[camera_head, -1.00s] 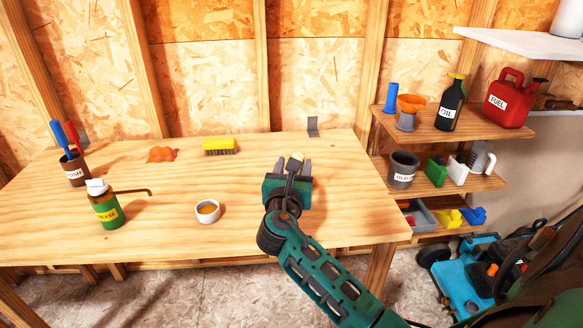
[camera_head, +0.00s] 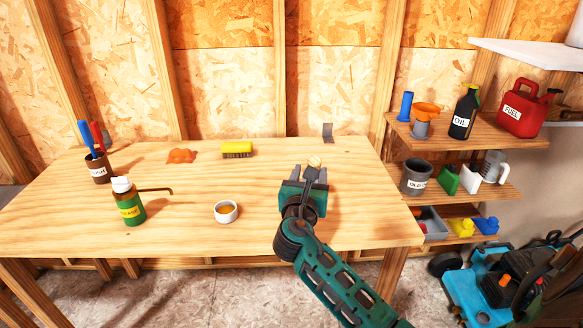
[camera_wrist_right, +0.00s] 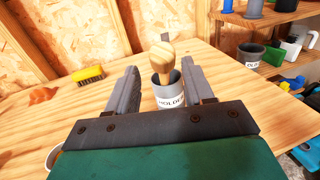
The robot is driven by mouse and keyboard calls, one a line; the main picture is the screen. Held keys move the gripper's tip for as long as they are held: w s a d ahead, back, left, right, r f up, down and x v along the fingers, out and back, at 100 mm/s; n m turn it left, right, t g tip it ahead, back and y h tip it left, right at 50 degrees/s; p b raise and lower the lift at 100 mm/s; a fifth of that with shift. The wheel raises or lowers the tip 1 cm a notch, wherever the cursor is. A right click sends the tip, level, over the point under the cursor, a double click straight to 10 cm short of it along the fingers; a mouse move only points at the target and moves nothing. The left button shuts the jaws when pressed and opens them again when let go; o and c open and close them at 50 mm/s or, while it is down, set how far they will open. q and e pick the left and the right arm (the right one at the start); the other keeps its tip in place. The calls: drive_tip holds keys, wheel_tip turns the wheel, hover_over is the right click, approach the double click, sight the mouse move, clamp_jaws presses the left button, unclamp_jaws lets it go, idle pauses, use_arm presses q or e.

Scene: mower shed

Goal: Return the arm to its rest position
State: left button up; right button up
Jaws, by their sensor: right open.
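My right gripper (camera_head: 309,173) is over the right part of the workbench (camera_head: 265,190), with its fingers apart and nothing between them that it grips. In the right wrist view, the fingers (camera_wrist_right: 160,92) frame a grey cup labelled "HOLDER" (camera_wrist_right: 170,102). A tool with a round wooden handle (camera_wrist_right: 164,62) stands in the cup. In the head view the wooden knob (camera_head: 314,161) shows just beyond the fingertips, and the gripper hides most of the cup. I cannot tell how far the fingers are from the cup. My left gripper is not in view.
A small white cup (camera_head: 226,212), grease bottle (camera_head: 129,203), brush cup (camera_head: 98,170), orange rag (camera_head: 181,156) and yellow brush (camera_head: 237,150) are on the bench left of my arm. Shelves (camera_head: 470,190) with bottles and cans stand at right. A blue mower (camera_head: 480,292) is on the floor.

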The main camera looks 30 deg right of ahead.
drive_tip(key=s+a+f+m+g+y, duration=0.3)
drive_tip(key=s+f+m, duration=0.3)
drive_tip(key=s+m, duration=0.1)
drive_tip(key=s+a+f+m+g+y, duration=0.2)
drive_tip(key=s+a+f+m+y, duration=0.1)
drive_tip(key=s+f+m, duration=0.3)
drive_tip(key=s+a+m+g+y, duration=0.2)
drive_tip(key=s+a+m+y, duration=0.3)
drive_tip(key=s, duration=0.3)
drive_tip(key=s+a+m+g+y, duration=0.2)
drive_tip(key=s+a+m, duration=0.4)
drive_tip(key=s+m, duration=0.15)
drive_tip(key=w+a+f+n+t+y, duration=0.1)
drive_tip(key=w+a+f+t, duration=0.1)
drive_tip(key=w+f+t, duration=0.5)
drive_tip(key=shift+a+f+y, duration=0.4)
drive_tip(key=shift+f, duration=0.9)
drive_tip(key=shift+w, duration=0.1)
